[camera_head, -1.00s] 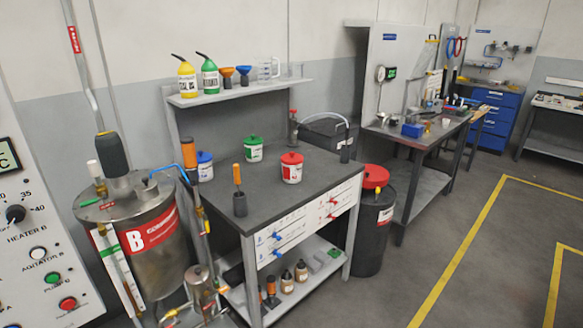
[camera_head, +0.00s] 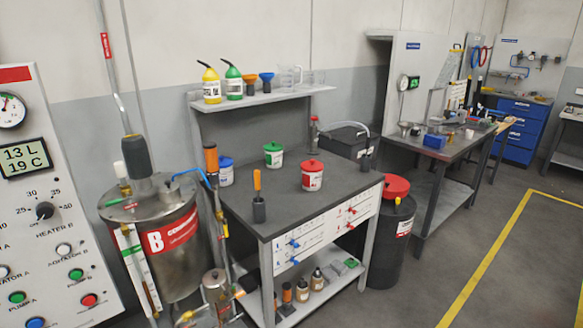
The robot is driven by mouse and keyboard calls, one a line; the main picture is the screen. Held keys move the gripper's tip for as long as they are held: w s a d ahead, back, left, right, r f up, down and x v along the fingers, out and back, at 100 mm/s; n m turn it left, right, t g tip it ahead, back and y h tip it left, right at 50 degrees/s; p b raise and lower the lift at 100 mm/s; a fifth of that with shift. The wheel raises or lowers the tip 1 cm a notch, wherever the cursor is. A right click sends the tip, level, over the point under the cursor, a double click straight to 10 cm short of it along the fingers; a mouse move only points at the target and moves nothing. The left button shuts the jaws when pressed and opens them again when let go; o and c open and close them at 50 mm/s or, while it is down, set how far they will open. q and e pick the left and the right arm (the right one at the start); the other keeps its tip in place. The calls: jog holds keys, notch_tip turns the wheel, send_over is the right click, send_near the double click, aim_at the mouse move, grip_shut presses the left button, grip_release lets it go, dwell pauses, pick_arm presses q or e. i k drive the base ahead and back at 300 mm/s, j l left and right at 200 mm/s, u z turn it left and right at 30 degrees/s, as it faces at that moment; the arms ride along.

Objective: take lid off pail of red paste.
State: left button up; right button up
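The pail of red paste (camera_head: 312,178) is a small white pail with a red label. It stands upright on the dark bench top, right of the middle. Its red lid (camera_head: 312,164) sits on top of it with a small knob. A pail with a green lid (camera_head: 273,155) stands behind it to the left, and a pail with a blue lid (camera_head: 226,173) stands farther left. Neither of my grippers shows in the head view.
The bench (camera_head: 270,222) has free top around the red pail. An orange-handled tool in a dark holder (camera_head: 258,198) stands at its front left. A steel tank (camera_head: 160,235) is at left, a black drum with a red lid (camera_head: 394,238) at right. Floor is clear at right.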

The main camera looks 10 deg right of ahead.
aim_at(311, 166)
jog(key=i+l+u, duration=0.1)
jog(key=u, duration=0.3)
jog(key=l+u, duration=0.25)
jog(key=u, duration=0.15)
jog(key=l+u, duration=0.2)
jog(key=u, duration=0.2)
jog(key=l+u, duration=0.25)
jog(key=l, duration=0.3)
jog(key=l+u, duration=0.25)
jog(key=l, duration=0.25)
jog(key=l+u, duration=0.1)
jog(key=l, duration=0.25)
jog(key=k+l+u, duration=0.1)
jog(key=l, duration=0.25)
jog(key=k+l, duration=0.1)
jog(key=l, duration=0.25)
jog(key=k+l, duration=0.1)
jog(key=l, duration=0.25)
jog(key=l+u, duration=0.1)
jog(key=l, duration=0.25)
jog(key=k+l, duration=0.15)
jog(key=l, duration=0.2)
